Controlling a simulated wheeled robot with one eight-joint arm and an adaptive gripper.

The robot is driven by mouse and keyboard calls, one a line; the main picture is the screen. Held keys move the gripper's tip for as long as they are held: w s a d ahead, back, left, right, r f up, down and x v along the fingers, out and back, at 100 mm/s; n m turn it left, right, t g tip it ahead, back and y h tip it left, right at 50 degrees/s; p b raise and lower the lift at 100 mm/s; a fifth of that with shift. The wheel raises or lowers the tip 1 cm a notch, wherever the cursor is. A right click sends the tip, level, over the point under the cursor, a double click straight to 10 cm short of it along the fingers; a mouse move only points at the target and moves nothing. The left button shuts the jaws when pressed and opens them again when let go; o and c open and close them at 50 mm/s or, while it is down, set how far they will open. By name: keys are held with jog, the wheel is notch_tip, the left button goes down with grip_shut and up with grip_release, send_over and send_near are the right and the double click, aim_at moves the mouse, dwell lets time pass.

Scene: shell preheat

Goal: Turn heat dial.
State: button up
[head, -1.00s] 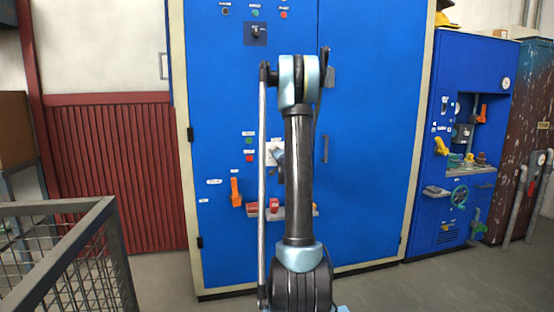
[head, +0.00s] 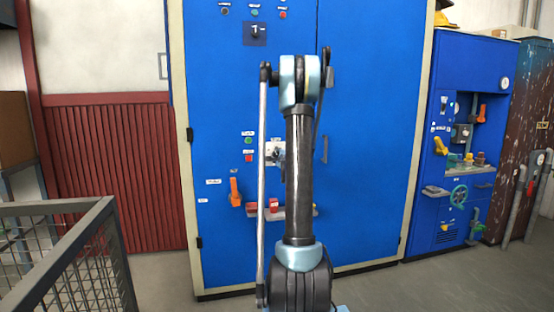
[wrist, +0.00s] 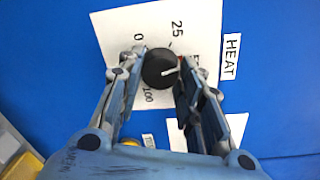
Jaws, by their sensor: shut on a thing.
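The heat dial (wrist: 158,70) is a round black knob with a white pointer line, on a white scale plate (wrist: 112,28) beside a HEAT label (wrist: 231,56) in the wrist view. Its pointer aims right, towards the right finger. The numbers 0, 25 and 100 can be read; another at the right is partly covered. My gripper (wrist: 162,72) is shut on the dial, one finger at each side. In the head view the white plate (head: 270,148) shows beside my arm, which hides most of the gripper and the dial.
The plate is on a tall blue cabinet (head: 375,130). Nearby are green and red buttons (head: 249,149), an orange lever (head: 235,190) and a small ledge with red pieces (head: 273,205). A mesh railing (head: 60,208) stands at left front.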

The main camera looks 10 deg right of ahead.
jog(key=shift+f+m, duration=0.1)
jog(key=shift+m, duration=1.5)
jog(key=o, duration=1.1)
jog(key=shift+a, duration=0.1)
jog(key=shift+c, duration=0.2)
jog(key=s, duration=1.1)
jog(key=shift+s+d+r, duration=0.25)
jog(key=shift+s, duration=0.15)
